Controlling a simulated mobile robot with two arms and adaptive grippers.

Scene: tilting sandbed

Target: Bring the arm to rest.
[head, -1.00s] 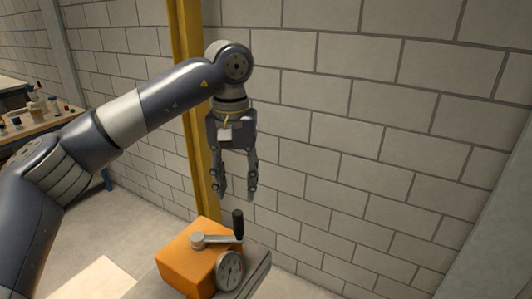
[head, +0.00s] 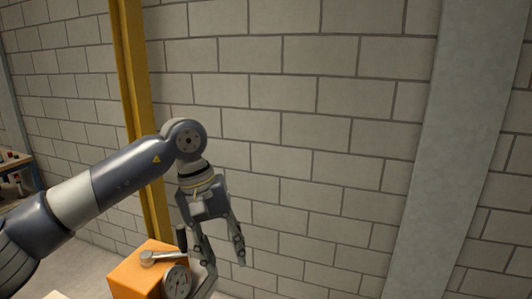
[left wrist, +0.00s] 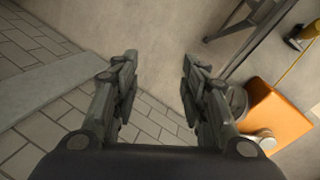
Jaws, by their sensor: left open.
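My left arm comes in from the left of the head view, and its left gripper (head: 224,260) hangs down with its fingers spread and nothing between them. It is tilted a little, fingertips toward the lower right. In the head view it overlaps the right side of an orange box (head: 137,272) with a crank (head: 160,257) and a round dial (head: 176,283). In the left wrist view the left gripper (left wrist: 160,62) shows two parted fingers over floor and wall. The orange box (left wrist: 275,117) is right of the right finger there, apart from the fingertips. My right gripper is not in view.
A yellow post (head: 139,110) stands against the block wall (head: 290,130) behind the arm. A pale pillar (head: 460,150) rises on the right. A bench (head: 17,165) shows at the left edge. The space right of the gripper looks clear.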

